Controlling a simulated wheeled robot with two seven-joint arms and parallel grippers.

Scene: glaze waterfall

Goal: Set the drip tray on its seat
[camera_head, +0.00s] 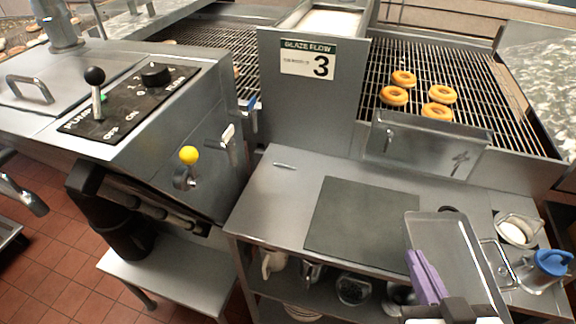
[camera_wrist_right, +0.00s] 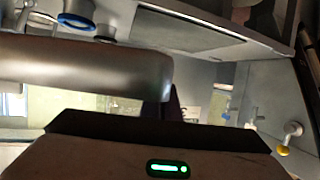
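The drip tray (camera_head: 446,240) is a flat grey metal tray with a pale rim, at the lower right of the head view. My right gripper (camera_head: 428,278), with purple fingers, is shut on its near left edge and holds it tilted above the shelf's right part. In the right wrist view the tray (camera_wrist_right: 90,75) crosses in front of the gripper as a grey, rounded band; the fingertips are mostly hidden. The seat is not clearly identifiable; a dark rectangular panel (camera_head: 365,215) lies bare on the steel counter, left of the tray.
A blue-lidded jug (camera_head: 548,265) and a container of white stuff (camera_head: 517,230) stand right of the tray. A yellow-knobbed lever (camera_head: 188,156) is left of the counter. Several doughnuts (camera_head: 404,78) lie on the rack behind. The counter's left part is mostly clear.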

